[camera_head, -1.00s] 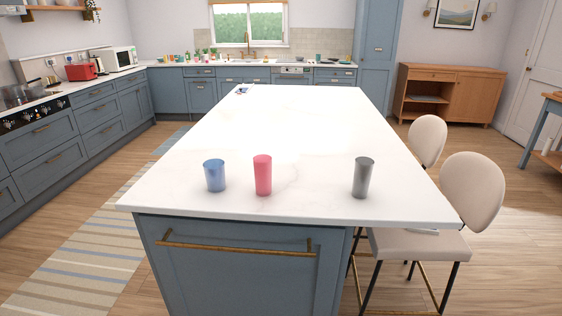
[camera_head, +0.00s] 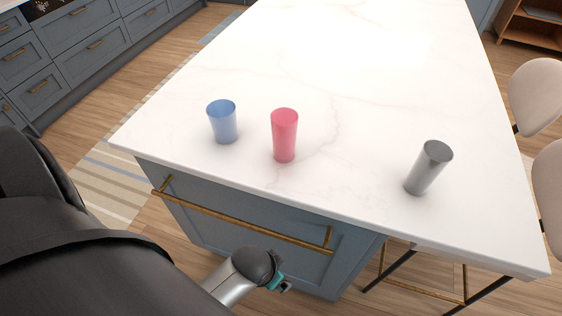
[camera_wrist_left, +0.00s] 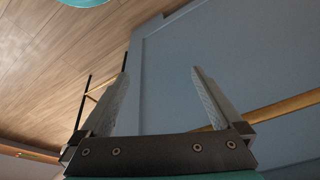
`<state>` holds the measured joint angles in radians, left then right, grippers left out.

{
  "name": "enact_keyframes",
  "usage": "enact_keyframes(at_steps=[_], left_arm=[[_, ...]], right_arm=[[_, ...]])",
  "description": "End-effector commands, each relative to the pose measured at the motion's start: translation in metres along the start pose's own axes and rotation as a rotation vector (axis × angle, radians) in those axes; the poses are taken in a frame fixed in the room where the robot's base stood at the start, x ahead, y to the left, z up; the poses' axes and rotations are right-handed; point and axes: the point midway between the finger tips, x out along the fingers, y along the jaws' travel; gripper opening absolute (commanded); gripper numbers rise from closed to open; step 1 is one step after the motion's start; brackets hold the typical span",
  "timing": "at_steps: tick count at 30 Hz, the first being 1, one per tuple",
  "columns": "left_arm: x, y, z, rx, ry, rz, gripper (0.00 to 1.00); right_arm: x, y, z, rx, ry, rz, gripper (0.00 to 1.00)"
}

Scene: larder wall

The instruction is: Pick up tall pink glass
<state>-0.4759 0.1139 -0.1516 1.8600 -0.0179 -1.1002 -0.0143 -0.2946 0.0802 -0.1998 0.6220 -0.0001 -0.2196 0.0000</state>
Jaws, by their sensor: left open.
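The tall pink glass (camera_head: 284,136) stands upright near the front edge of the white island top, between a shorter blue glass (camera_head: 223,122) on its left and a tall grey glass (camera_head: 428,168) on its right. My left gripper (camera_head: 284,286) is low in front of the island, below the counter top and apart from the glasses. In the left wrist view my left gripper (camera_wrist_left: 159,74) is open and empty, facing the blue cabinet front. No glass shows in that view. My right gripper is not in view.
The white island top (camera_head: 330,60) is clear behind the glasses. Its front cabinet carries a brass bar handle (camera_head: 240,222), also visible close to the gripper in the left wrist view (camera_wrist_left: 285,107). Pale chairs (camera_head: 538,95) stand along the island's right side.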

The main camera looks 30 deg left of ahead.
Motion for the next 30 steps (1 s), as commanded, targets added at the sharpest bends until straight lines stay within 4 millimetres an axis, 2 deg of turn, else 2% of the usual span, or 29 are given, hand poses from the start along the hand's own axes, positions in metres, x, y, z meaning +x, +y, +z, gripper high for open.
enact_keyframes(at_steps=[1,3,8,11,15,20,22,26,27,30], left_arm=[[-0.019,-0.002,-0.009,0.0,0.013,-0.003,1.0],[-0.04,-0.004,-0.018,-0.001,0.025,-0.007,1.0],[-0.082,-0.008,-0.034,0.001,0.053,-0.017,1.0],[-0.109,-0.015,-0.052,0.029,0.105,-0.045,1.0],[-0.151,-0.044,-0.127,0.214,0.357,-0.214,1.0],[-0.197,-0.063,-0.202,0.449,0.621,-0.43,1.0],[-0.226,-0.066,-0.236,0.575,0.748,-0.55,1.0],[-0.298,-0.055,-0.294,0.857,0.999,-0.832,1.0],[-0.323,-0.047,-0.307,0.954,1.077,-0.933,1.0],[-0.381,-0.016,-0.329,1.204,1.252,-1.202,1.0]], right_arm=[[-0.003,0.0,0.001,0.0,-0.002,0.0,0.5],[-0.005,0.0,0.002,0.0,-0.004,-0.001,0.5],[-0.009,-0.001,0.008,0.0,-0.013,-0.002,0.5],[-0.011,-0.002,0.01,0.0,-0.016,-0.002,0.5],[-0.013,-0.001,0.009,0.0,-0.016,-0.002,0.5],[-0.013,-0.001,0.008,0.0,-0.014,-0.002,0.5],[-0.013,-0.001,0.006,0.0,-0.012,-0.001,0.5],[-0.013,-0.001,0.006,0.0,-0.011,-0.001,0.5],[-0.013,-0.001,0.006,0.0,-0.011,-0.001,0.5],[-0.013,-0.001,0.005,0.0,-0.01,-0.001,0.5]])
